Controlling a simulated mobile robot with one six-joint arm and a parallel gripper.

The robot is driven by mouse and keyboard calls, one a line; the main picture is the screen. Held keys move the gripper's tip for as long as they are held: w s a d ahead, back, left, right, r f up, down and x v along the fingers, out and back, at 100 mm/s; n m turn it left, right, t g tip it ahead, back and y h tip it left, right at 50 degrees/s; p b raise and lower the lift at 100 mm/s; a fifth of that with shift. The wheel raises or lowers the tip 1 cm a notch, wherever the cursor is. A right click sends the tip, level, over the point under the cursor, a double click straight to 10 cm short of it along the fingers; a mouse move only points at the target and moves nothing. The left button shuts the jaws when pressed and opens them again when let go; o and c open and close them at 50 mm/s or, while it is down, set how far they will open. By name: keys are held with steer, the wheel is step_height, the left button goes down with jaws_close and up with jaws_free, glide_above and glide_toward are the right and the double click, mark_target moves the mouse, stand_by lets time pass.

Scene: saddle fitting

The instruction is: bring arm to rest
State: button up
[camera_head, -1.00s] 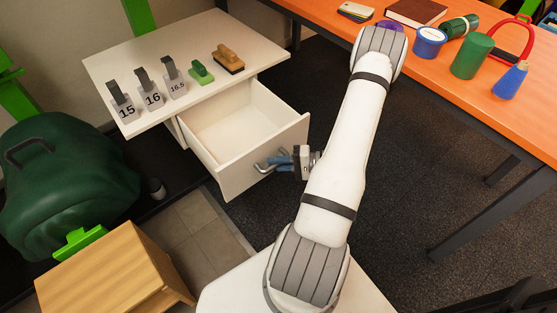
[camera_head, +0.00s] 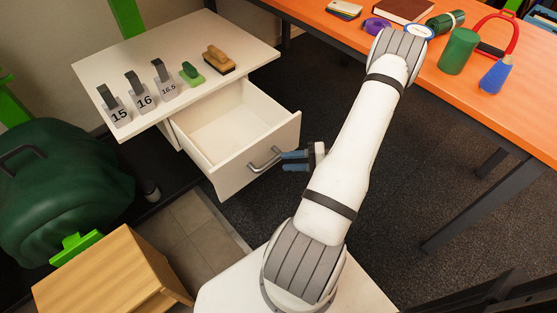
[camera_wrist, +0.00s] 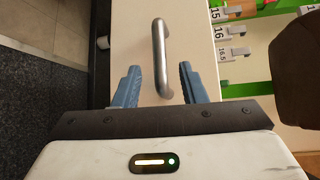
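My gripper (camera_head: 294,161) is open and empty, its blue fingers just to the right of the drawer handle in the head view. In the wrist view my gripper (camera_wrist: 160,82) has its two fingers spread, with the metal handle (camera_wrist: 161,55) ahead between them and apart from them. The handle (camera_head: 265,159) is on the front of the white drawer (camera_head: 240,160), which stands pulled open and looks empty inside. My arm reaches up across the middle of the head view.
A white cabinet top (camera_head: 190,45) holds blocks marked 15, 16 and 16.5, a green brush (camera_head: 191,74) and a brown brush (camera_head: 218,59). An orange table (camera_head: 440,80) with several items is at the right. A wooden box (camera_head: 105,275) stands at lower left.

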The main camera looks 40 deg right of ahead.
steer(key=shift+s+d, duration=0.35)
steer(key=shift+d, duration=0.1)
steer(key=shift+r, duration=0.1)
steer(key=a+r+n+g+h+p, duration=0.15)
steer(key=a+r+g+p, duration=0.25)
steer(key=r, duration=0.5)
steer(key=w+a+r+n+g+h+p, duration=0.1)
steer(key=a+r+n+g+p, duration=0.3)
steer(key=r, duration=0.5)
steer(key=a+r+n+g+h+p, duration=0.1)
steer(key=a+r+g+p, duration=0.2)
steer(key=a+r, duration=0.35)
steer(key=s+a+r+n+t+h+p, duration=0.1)
steer(key=s+a+r+h+p, duration=0.1)
steer(key=r, duration=0.7)
steer(key=s+a+r+n+t+h+p, duration=0.1)
steer(key=s+a+r+h+p, duration=0.1)
steer(key=r, duration=0.7)
steer(key=s+a+r+n+t+h+p, duration=0.1)
steer(key=a+r+h+p, duration=0.2)
steer(key=r+h+p, duration=0.2)
step_height(320, 180, up, 4)
steer(key=shift+s+a+f+t+p, duration=0.1)
steer(key=shift+s+a+t+p, duration=0.2)
steer(key=shift+p, duration=0.95)
